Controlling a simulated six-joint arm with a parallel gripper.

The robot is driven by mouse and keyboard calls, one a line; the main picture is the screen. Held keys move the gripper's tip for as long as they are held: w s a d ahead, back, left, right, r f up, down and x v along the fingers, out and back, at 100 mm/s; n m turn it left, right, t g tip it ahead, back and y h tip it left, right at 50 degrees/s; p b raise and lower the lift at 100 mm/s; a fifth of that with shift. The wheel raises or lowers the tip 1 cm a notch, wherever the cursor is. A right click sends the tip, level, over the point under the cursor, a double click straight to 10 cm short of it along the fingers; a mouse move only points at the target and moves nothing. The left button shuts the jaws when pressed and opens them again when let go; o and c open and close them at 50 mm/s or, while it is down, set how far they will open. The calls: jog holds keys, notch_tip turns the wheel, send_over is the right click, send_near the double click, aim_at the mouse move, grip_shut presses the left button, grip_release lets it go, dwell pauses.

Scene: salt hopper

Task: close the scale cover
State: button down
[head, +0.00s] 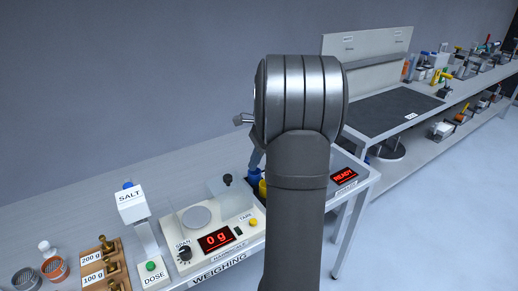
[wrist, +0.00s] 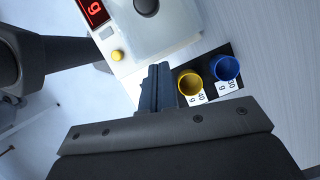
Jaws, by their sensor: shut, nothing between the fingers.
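The white scale (head: 188,238) stands on the bench in the head view, its red display reading 0 g. Its round pan (head: 196,217) looks uncovered. The clear cover (head: 218,190) with a black knob (head: 228,180) sits to the right of the pan. In the wrist view the cover's knob (wrist: 146,6) is at the top edge, beside the yellow tare button (wrist: 117,56). My gripper (wrist: 158,68) is shut and empty, beside the scale and apart from the knob. In the head view my gripper (head: 256,170) is partly hidden by my arm, right of the knob.
A yellow cup (wrist: 190,82) and a blue cup (wrist: 225,67) stand on a dark labelled mat close to my fingers. The salt hopper (head: 131,205) stands left of the scale, with a rack of weights (head: 103,262) farther left. A READY display (head: 344,176) is to the right.

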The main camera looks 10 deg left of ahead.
jog(key=a, duration=0.1)
jog(key=s+a+f, duration=0.2)
jog(key=shift+a, duration=0.25)
jog(key=shift+s+a, duration=0.25)
jog(key=shift+a, duration=0.05)
send_over(219, 194)
jog(key=s+a, duration=0.3)
jog(key=a, duration=0.1)
jog(key=shift+w, duration=0.15)
jog(key=shift+a, duration=0.1)
jog(key=w+d, duration=0.1)
jog(key=d, duration=0.1)
jog(key=w+d, duration=0.1)
jog(key=d, duration=0.1)
jog(key=shift+w+r, duration=0.25)
jog(key=shift+w, duration=0.1)
jog(key=v, duration=0.9)
jog(key=shift+r, duration=0.3)
